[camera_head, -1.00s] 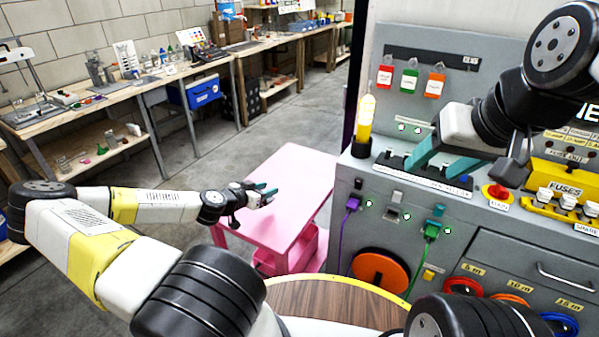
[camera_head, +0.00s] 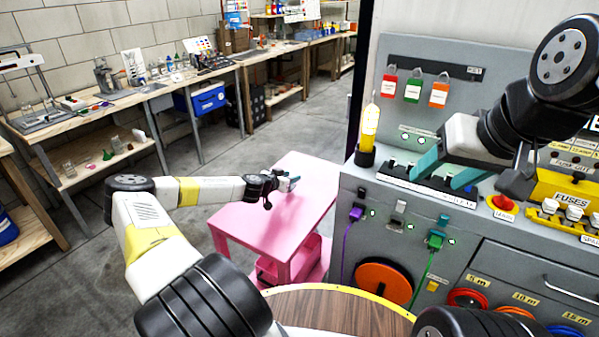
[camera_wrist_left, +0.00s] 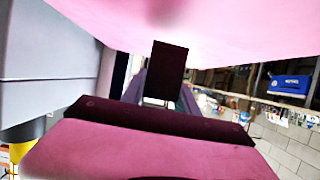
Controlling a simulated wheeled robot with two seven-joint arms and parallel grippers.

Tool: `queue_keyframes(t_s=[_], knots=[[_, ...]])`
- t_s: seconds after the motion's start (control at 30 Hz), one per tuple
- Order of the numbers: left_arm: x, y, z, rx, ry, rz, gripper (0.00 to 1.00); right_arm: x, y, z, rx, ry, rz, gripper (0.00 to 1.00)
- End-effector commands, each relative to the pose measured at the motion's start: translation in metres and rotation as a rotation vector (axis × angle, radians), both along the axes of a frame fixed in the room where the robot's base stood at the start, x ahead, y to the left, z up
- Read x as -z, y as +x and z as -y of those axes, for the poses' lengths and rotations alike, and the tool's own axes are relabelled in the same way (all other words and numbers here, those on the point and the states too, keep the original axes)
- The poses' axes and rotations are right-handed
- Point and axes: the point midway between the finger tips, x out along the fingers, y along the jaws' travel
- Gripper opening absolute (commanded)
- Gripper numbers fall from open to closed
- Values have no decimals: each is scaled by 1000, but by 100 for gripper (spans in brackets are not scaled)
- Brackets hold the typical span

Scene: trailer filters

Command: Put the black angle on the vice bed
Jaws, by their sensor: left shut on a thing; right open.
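My left gripper (camera_head: 289,183) is low over the far part of the pink table at the centre of the head view. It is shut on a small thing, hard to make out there. In the left wrist view a dark block (camera_wrist_left: 170,65) stands out in front of the gripper against the pink; it may be the black angle, but its full shape is hidden. I cannot identify the vice bed for sure; a grey device (camera_head: 105,75) on the left workbench is too small to tell.
The pink table (camera_head: 245,222) has a clear top. The grey console (camera_head: 340,215) stands close at its right, with a yellow lamp (camera_head: 369,128) on its corner. A long workbench (camera_head: 160,88) with tools runs along the wall. Open floor lies between.

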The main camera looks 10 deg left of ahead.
Motion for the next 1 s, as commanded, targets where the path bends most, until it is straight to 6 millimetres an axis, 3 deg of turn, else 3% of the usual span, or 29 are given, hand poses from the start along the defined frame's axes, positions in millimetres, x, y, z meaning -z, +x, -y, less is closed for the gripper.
queue_keyframes(t_s=[0.2, 0.57, 0.6, 0.67, 1.0], knots=[[25, -1, -1, -3, -2, -2, 0, 0, 0, 0, 0, 0, 0, 58], [28, -1, -1, -1, -1, 0, 0, 0, 0, 0, 0, 0, 0, 58], [28, -1, -1, -1, 0, -1, 44, 0, 0, 0, 0, 0, 0, 58], [28, -1, -1, -1, 0, -1, 55, 0, 0, 0, 0, 0, 0, 58], [26, -1, -1, -1, -1, 0, 58, 0, 0, 0, 0, 0, 0, 58]])
